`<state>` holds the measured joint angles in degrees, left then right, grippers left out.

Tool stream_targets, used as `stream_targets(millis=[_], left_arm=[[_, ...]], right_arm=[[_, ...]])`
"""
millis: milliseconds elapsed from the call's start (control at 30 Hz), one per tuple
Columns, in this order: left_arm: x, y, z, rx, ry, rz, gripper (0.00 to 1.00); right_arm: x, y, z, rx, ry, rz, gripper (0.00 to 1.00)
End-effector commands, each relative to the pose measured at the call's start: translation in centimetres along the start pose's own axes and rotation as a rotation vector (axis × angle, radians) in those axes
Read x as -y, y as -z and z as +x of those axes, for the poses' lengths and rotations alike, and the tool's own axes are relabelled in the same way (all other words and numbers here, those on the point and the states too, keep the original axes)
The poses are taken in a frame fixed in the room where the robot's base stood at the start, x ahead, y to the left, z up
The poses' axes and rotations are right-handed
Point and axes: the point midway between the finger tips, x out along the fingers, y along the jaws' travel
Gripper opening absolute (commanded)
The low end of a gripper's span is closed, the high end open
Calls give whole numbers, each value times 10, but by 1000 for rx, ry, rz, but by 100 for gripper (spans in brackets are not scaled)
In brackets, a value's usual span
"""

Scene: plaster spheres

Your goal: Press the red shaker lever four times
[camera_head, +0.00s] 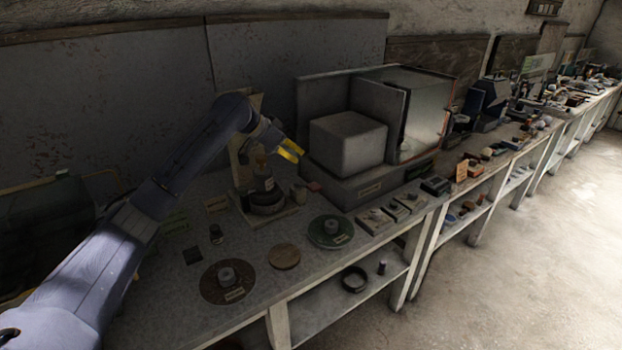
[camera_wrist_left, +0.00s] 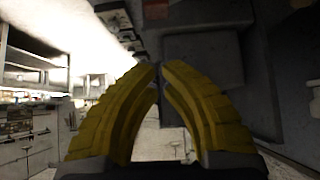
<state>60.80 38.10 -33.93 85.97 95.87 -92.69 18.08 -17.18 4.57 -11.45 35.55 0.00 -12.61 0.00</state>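My right gripper is not in view.
A grey block (camera_head: 348,141) and a glass-fronted case (camera_head: 430,115) stand on the machine base. A green disc (camera_head: 330,231) and a brown disc (camera_head: 228,281) lie along the bench front.

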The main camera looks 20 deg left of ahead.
Motion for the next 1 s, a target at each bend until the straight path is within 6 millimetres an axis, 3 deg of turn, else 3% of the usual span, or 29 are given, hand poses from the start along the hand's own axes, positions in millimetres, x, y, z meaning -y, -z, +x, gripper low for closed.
stream_targets(millis=[367, 1000], left_arm=[[0, 0, 7, -1, -1, -1, 0], [0, -4, 106, 0, 0, -3, 0]], right_arm=[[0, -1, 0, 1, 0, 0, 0], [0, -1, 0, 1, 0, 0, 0]])
